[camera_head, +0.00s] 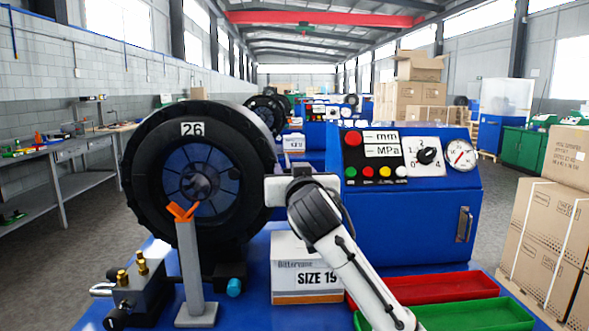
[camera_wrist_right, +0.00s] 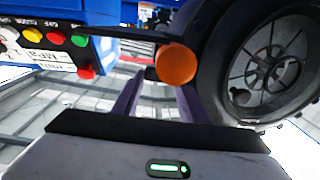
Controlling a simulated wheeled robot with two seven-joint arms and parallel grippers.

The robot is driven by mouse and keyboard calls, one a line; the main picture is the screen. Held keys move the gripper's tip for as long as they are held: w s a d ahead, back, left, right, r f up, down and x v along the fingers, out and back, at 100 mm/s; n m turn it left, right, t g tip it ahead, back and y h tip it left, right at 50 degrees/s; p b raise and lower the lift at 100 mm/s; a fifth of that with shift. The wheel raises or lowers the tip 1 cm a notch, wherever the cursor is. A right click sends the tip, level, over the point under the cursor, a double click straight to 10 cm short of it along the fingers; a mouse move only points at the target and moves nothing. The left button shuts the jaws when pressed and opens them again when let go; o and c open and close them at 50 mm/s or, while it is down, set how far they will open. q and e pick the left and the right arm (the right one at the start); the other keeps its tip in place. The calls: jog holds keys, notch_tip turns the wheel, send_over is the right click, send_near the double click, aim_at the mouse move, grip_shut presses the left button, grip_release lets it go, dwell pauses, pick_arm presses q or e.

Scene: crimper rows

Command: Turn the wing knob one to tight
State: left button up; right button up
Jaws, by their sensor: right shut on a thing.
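A round orange knob (camera_wrist_right: 176,64) shows at the fingertips of my right gripper (camera_wrist_right: 153,80) in the right wrist view. The gripper is shut on it. A small dark part sits beside the knob, between the purple fingers; its shape, and whether the knob has wings, cannot be told. In the head view, my right gripper's white housing (camera_head: 300,190) is between the black wheel (camera_head: 250,128) marked 26 and the blue cabinet (camera_head: 410,225); its fingers and the knob are hidden there. My left gripper is not in view.
A grey post (camera_head: 189,265) with an orange V-shaped top (camera_head: 182,212) stands before the wheel. A labelled box (camera_head: 300,285), red tray (camera_head: 435,291) and green tray (camera_head: 480,318) are on the blue bench. The cabinet carries buttons, a dial (camera_head: 427,156) and a gauge (camera_head: 461,155).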

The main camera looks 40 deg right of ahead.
jog(key=shift+a+f+m+g+h, duration=0.15)
jog(key=shift+m+g+h, duration=0.15)
jog(key=shift+m+h, duration=0.15)
jog(key=shift+h, duration=0.25)
jog(key=o, duration=0.9)
jog(key=shift+o, duration=0.7)
